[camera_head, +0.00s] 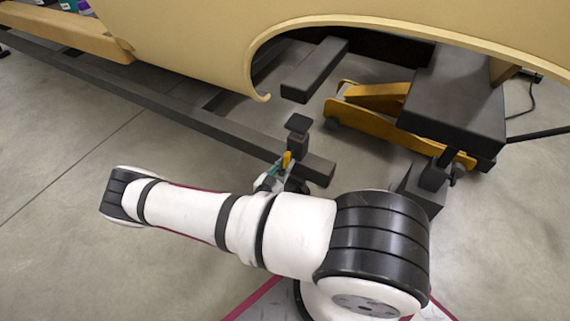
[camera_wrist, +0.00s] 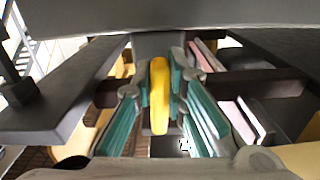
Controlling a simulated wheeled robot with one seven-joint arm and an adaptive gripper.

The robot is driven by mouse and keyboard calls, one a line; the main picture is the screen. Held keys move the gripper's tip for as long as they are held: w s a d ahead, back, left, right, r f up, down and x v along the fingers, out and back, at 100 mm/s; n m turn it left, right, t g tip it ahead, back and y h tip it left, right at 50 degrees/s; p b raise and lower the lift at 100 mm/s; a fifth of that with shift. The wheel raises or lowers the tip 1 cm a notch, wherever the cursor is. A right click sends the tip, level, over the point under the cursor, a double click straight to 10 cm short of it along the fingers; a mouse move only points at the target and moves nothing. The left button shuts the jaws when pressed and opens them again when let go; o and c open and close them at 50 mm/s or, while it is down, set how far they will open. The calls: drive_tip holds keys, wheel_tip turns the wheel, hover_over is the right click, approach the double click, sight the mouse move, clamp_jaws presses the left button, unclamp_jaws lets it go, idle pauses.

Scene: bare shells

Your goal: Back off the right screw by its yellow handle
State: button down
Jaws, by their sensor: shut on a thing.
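The yellow handle (camera_head: 287,159) stands upright at a dark clamp post (camera_head: 298,138) near the end of a long dark beam. In the wrist view the yellow handle (camera_wrist: 159,96) is upright in the middle, between the teal-lined fingers. My gripper (camera_head: 281,170) is at the handle, and it also shows in the wrist view (camera_wrist: 161,82), shut on the handle. The screw itself is hidden behind the handle and the fingers. My white and black arm covers the floor in front of it.
A tan car shell (camera_head: 190,50) hangs over the beam (camera_head: 225,127), with a curved wheel arch above the gripper. A yellow jack (camera_head: 370,100) and a dark block (camera_head: 457,100) stand to the right. Another dark post (camera_head: 430,178) is at right. The floor at left is clear.

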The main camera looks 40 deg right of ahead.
drive_tip(key=shift+s+f+n, duration=0.1)
drive_tip(key=shift+n, duration=0.4)
drive_tip(key=shift+s, duration=0.1)
drive_tip(key=c, duration=1.6)
unclamp_jaws()
drive_tip(key=shift+a, duration=0.1)
drive_tip(key=shift+a, duration=0.35)
drive_tip(key=v, duration=1.1)
drive_tip(key=shift+s, duration=0.1)
